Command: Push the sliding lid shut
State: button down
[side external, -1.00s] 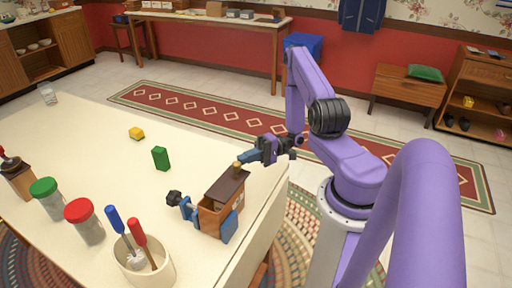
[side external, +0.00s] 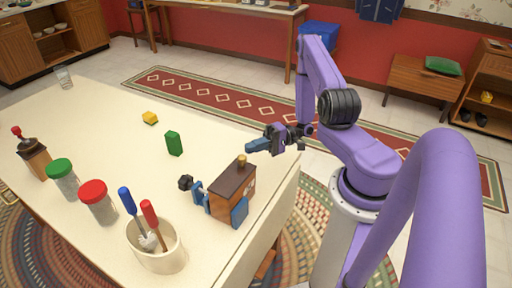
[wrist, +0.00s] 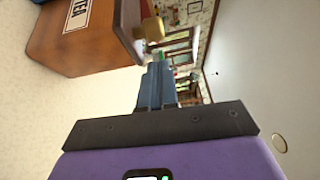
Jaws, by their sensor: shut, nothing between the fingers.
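The wooden box (side external: 232,207) stands near the table's right edge, with a dark sliding lid (side external: 232,180) on top and a brass knob (side external: 241,160) at the lid's far end. In the wrist view the box (wrist: 85,45) shows a "TEA" label, and the knob (wrist: 151,29) is just beyond my fingertips. My gripper (side external: 252,146) is shut and empty, a little above and beyond the knob; it looks apart from it. Its shut fingers show in the wrist view (wrist: 157,72).
Blue clamp parts (side external: 198,193) sit against the box. A pot (side external: 160,250) with two handled tools and jars with red (side external: 93,192) and green lids stand at front left. Open table lies between.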

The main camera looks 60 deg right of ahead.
jog(key=w+v, duration=0.1)
jog(key=v, duration=1)
jog(key=s+a+r+n+g+h, duration=0.1)
jog(key=a+r+n+g+h, duration=0.35)
jog(key=a+g, duration=0.35)
jog(key=s+a+r+n+g+h, duration=0.1)
jog(key=a+r+n+g+h, duration=0.4)
jog(key=g, duration=0.4)
jog(key=s+a+r+n+t+h, duration=0.6)
jog(key=s+a+r+n+t, duration=0.1)
jog(key=s+a+n+t, duration=0.1)
jog(key=shift+s+a+r+n, duration=0.4)
jog(key=shift+s+a+n, duration=0.35)
jog(key=shift+s+a, duration=0.55)
jog(key=shift+s+d, duration=0.1)
